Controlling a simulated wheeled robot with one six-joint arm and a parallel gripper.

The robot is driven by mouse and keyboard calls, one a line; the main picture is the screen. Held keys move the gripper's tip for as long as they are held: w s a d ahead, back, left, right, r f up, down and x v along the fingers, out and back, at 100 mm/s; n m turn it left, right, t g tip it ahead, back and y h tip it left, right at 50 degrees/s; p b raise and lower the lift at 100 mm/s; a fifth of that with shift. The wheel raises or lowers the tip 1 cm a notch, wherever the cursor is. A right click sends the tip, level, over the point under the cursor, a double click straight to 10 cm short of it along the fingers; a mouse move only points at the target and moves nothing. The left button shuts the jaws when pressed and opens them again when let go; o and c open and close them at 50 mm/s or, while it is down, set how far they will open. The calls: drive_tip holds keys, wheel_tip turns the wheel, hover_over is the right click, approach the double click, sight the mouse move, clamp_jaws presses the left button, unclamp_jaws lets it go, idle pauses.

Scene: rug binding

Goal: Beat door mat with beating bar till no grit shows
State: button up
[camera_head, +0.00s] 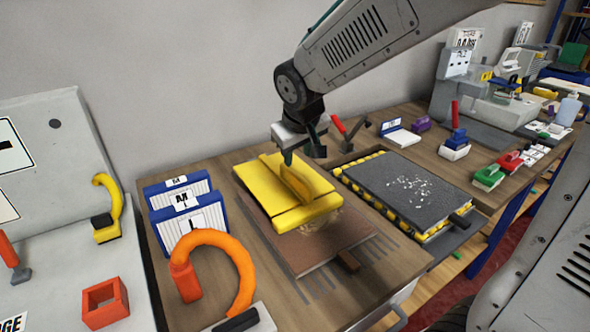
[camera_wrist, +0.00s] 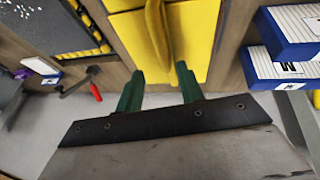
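A dark grey mat (camera_head: 400,186) with pale grit scattered on its middle lies on a yellow-and-black edged bed at right. It shows partly at top left in the wrist view (camera_wrist: 50,22). A yellow block with an upright fin (camera_head: 275,200) rests on a brown mat (camera_head: 310,257), which has a dusty tan patch beside the block. I cannot tell which piece is the beating bar. My gripper (camera_head: 303,153) is above the yellow block. In the wrist view its green fingers (camera_wrist: 160,86) are spread apart and empty, with the yellow fin (camera_wrist: 157,38) just beyond them.
Blue-and-white boxes (camera_head: 187,212) and an orange hook-shaped tool (camera_head: 215,265) stand left of the brown mat. A grey machine (camera_head: 480,95) stands at the back right.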

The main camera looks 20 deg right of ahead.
sight(295, 172)
drive_tip(key=x, duration=0.8)
drive_tip(key=shift+w, duration=0.15)
drive_tip(key=shift+r, duration=0.1)
clamp_jaws()
